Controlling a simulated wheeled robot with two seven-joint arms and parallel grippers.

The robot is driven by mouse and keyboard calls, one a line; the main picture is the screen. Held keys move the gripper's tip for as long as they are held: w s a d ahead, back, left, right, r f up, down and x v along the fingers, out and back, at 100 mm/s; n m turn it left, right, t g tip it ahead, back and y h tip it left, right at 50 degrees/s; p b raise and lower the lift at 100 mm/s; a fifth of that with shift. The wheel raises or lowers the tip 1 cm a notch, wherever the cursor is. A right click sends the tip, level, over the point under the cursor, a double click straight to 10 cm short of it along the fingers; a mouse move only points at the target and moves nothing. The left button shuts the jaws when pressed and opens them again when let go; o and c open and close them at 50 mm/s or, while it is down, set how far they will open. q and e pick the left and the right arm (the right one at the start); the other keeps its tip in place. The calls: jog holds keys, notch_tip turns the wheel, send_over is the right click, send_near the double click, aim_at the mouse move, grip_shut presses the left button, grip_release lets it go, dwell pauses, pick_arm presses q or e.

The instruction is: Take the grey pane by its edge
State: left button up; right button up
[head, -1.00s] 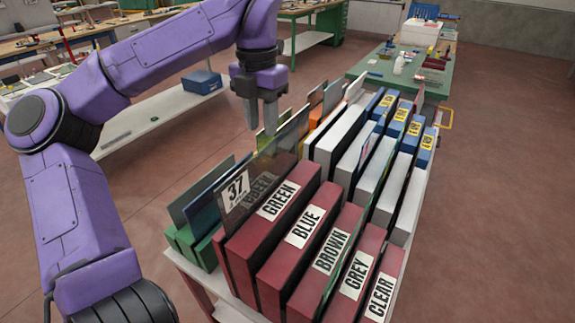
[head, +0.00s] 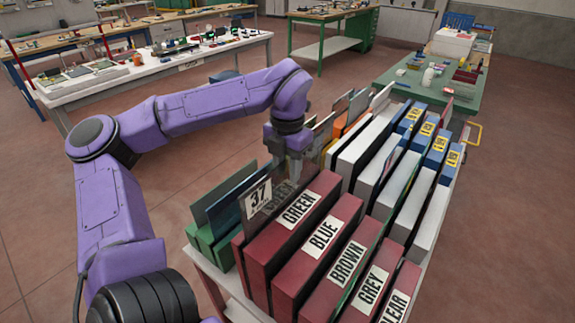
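A see-through greyish pane (head: 283,190) stands on edge in the rack, beside the dark red block labelled GREEN. A white tag reading 37 (head: 258,197) is on its near end. My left gripper (head: 292,176) points down at the pane's upper edge, toward its far end. Its fingertips overlap the pane in the head view. I cannot tell whether the fingers are closed on it or still apart. My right gripper is not in view.
Dark red blocks labelled GREEN (head: 290,225), BLUE (head: 318,250), BROWN, GREY (head: 368,290) and CLEAR stand to the right of the pane. Green holders with panes (head: 222,205) are on its left. White and blue blocks (head: 412,118) stand farther back. A green table (head: 400,82) is behind.

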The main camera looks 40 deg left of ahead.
pick_arm(q)
jog(key=shift+w, duration=0.1)
grip_shut()
jog(key=shift+r, duration=0.1)
dwell(1.1)
